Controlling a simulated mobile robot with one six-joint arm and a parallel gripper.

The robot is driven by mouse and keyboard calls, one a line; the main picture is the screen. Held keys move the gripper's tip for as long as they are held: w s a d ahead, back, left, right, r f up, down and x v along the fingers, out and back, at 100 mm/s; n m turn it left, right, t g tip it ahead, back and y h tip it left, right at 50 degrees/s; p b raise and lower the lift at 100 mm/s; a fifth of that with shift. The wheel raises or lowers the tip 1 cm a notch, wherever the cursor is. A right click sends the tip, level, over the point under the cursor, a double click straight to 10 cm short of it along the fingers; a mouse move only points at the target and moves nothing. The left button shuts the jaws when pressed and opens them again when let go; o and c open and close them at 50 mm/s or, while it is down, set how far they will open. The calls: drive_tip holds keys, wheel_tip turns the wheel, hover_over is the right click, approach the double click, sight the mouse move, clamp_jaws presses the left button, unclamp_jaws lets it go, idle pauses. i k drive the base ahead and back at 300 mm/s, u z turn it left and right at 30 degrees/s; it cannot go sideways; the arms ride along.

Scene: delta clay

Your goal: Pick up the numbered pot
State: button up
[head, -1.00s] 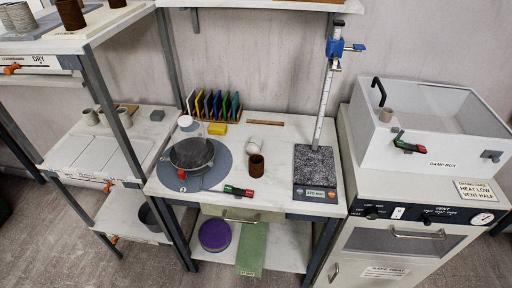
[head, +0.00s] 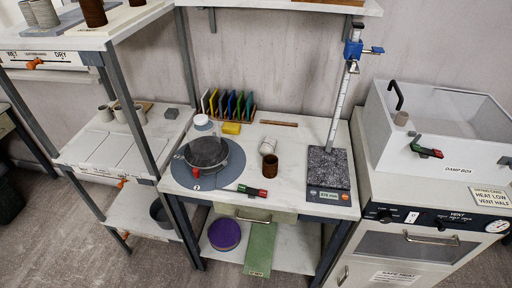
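No number can be read on any pot, so I cannot tell which one is the numbered pot. A brown pot (head: 270,167) stands on the middle bench, with a white pot (head: 268,147) just behind it that looks tilted or on its side. Small grey pots (head: 105,113) stand on the left shelf. Grey pots (head: 44,13) and a brown pot (head: 93,12) stand on the upper left shelf, partly cut off by the frame. My gripper is not in view.
A tile rack (head: 228,105), a red-green handle (head: 252,191) and a scale with a tall gauge (head: 327,170) surround the pots. A damp box (head: 440,165) stands right. Grey posts (head: 135,125) frame the left shelves.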

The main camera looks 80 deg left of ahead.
sight(268, 146)
drive_tip(key=z, duration=0.45)
drive_tip(key=k, duration=0.2)
drive_tip(key=u, duration=2.9)
drive_tip(key=k, duration=0.15)
drive_tip(key=u, duration=1.25)
drive_tip(key=k, duration=0.65)
drive_tip(key=z, duration=0.25)
drive_tip(key=i, duration=0.55)
drive_tip(key=z, duration=0.05)
